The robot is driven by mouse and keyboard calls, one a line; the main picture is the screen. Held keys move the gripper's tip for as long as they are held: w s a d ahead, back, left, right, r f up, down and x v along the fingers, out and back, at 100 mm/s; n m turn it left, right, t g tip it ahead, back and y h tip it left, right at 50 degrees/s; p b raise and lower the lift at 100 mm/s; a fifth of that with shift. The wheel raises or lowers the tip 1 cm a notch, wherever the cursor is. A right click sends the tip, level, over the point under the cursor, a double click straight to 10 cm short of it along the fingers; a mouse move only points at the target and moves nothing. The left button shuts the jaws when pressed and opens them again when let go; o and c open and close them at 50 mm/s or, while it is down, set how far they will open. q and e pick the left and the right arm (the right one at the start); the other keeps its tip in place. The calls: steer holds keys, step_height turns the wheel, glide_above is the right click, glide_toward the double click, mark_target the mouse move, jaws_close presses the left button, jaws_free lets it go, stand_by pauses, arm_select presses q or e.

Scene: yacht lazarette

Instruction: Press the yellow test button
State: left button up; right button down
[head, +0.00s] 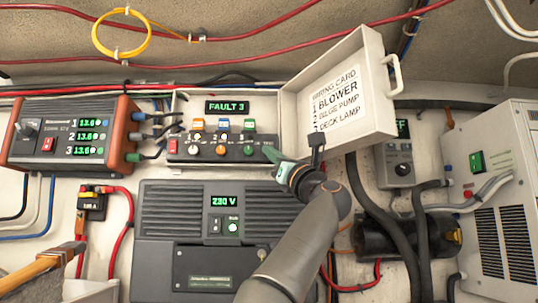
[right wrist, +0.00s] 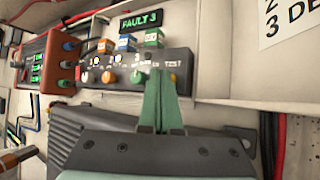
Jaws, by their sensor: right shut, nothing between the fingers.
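A "TEST" label (right wrist: 172,78) is at the panel's right end. My left gripper is out of view.
The open white lid (head: 378,110) with its wiring card (head: 338,98) stands just right of the panel. A dark 230 V unit (head: 165,225) is below. An orange-ended meter box (head: 60,150) is at left. Thick black hoses (head: 375,205) run down at right.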

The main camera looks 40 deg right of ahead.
steer(key=shift+s+a, duration=0.15)
steer(key=shift+a, duration=0.05)
steer(key=shift+s, duration=0.1)
steer(key=shift+s+a+b, duration=1.1)
steer(key=shift+s+a, duration=0.5)
steer(key=shift+s, duration=0.25)
